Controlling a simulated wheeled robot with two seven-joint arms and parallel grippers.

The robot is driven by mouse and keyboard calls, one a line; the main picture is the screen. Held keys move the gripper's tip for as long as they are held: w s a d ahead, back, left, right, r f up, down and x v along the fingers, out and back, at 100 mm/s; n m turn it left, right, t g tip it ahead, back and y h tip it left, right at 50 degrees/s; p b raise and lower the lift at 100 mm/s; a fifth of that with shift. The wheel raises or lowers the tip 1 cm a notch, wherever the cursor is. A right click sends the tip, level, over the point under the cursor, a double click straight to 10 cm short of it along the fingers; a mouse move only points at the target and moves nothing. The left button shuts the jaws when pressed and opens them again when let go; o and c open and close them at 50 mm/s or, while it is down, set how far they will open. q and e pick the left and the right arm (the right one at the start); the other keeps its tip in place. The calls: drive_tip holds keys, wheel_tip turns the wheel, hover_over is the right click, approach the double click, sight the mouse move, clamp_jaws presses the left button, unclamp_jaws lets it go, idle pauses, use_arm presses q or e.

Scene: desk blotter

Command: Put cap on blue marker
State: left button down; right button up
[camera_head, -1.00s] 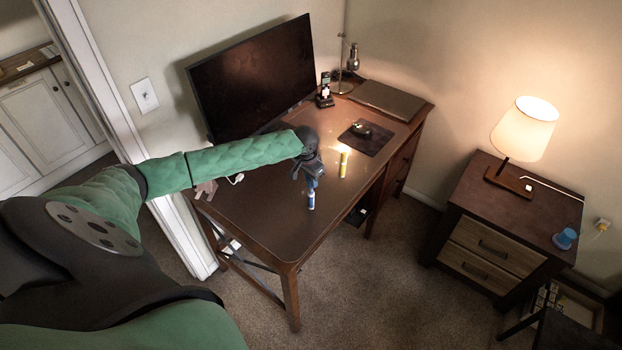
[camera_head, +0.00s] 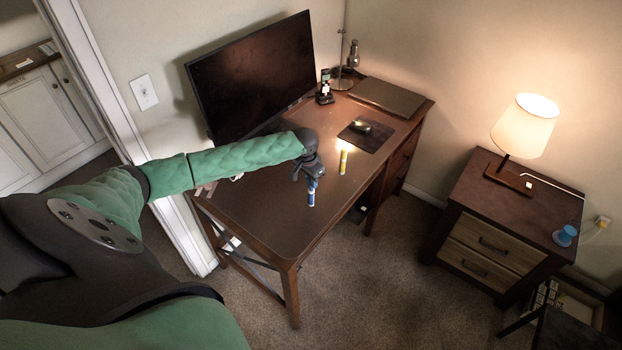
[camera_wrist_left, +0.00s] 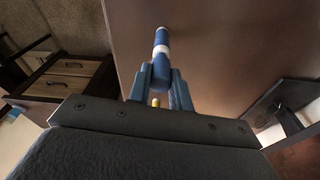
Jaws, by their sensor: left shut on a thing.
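The blue marker (camera_head: 311,199) with a white band stands about upright on the desk near its front edge. My left gripper (camera_head: 313,184) is directly above it, pointing down. In the left wrist view the gripper (camera_wrist_left: 157,88) is shut on a dark blue piece, the cap (camera_wrist_left: 160,73). The cap lines up with the marker's white band and blue body (camera_wrist_left: 161,36). I cannot tell whether cap and marker are fully joined or only touching. The fingers hide part of the cap. My right gripper is not in view.
Behind are a monitor (camera_head: 255,80), a mouse pad (camera_head: 372,138) with a mouse, a phone and a closed laptop (camera_head: 385,97). The desk's front left is clear.

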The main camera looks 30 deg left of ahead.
sight(309, 180)
use_arm(q)
drive_tip(key=shift+f, duration=0.45)
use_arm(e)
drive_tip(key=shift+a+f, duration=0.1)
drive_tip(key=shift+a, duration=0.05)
use_arm(q)
drive_tip(key=c, duration=1.2)
unclamp_jaws()
drive_tip(key=shift+r+b, duration=0.25)
drive_tip(key=shift+b, duration=0.15)
drive_tip(key=r+b, duration=0.1)
drive_tip(key=r, duration=0.1)
drive_tip(key=r+b, duration=0.1)
drive_tip(key=s+r+b, duration=0.1)
drive_tip(key=r, duration=0.1)
drive_tip(key=shift+a+r, duration=0.15)
drive_tip(key=shift+r, duration=0.85)
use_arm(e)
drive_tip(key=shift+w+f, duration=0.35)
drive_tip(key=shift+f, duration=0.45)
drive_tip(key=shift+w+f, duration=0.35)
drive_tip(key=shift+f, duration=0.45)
